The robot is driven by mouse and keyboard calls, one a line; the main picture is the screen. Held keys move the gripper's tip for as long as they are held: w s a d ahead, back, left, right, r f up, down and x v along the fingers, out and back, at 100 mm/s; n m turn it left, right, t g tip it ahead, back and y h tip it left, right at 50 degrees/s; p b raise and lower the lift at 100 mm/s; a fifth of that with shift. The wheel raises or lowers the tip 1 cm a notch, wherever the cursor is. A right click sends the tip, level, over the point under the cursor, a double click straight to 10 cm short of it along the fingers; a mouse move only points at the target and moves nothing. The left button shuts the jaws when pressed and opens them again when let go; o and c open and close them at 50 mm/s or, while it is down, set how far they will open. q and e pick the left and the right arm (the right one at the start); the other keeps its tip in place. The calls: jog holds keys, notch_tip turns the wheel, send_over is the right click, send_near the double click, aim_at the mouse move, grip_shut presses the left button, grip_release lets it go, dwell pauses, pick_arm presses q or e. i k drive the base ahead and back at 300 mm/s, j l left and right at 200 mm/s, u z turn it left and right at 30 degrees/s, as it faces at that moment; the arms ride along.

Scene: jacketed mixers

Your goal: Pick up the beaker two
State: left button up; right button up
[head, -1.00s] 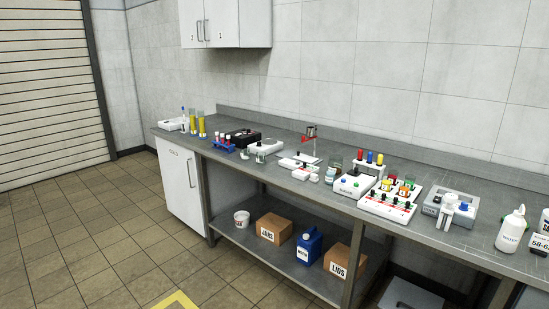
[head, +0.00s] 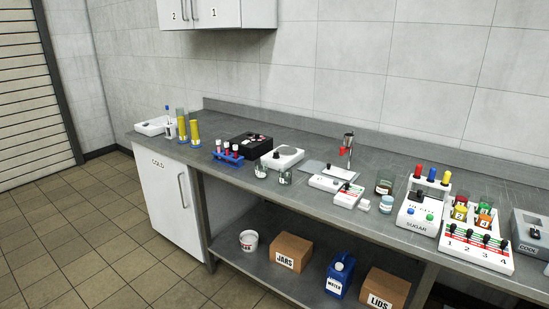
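Two small clear glass beakers stand upright side by side near the front edge of the grey bench, the left beaker (head: 261,171) and the right beaker (head: 285,177). Any number on them is too small to read, so I cannot tell which is beaker two. They stand in front of a white device with a dark knob (head: 283,157). Neither of my grippers shows in the head view.
On the grey bench (head: 310,206) a blue rack of tubes (head: 228,152) stands left of the beakers. A white device (head: 336,187), a dark glass jar (head: 384,185) and a sugar unit (head: 421,203) stand right. The floor (head: 105,220) at left is clear.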

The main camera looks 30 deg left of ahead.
aim_at(261, 170)
jog(key=i+j+z, duration=0.15)
jog(key=j, duration=0.5)
jog(key=i+j+z, duration=0.1)
jog(key=j, duration=0.55)
jog(key=i+j+z, duration=0.15)
jog(key=j, duration=0.5)
jog(key=i+j+z, duration=0.1)
jog(key=i+j, duration=0.15)
jog(key=j, duration=0.45)
jog(key=j+z, duration=0.15)
jog(key=j, duration=0.55)
jog(key=i, duration=0.05)
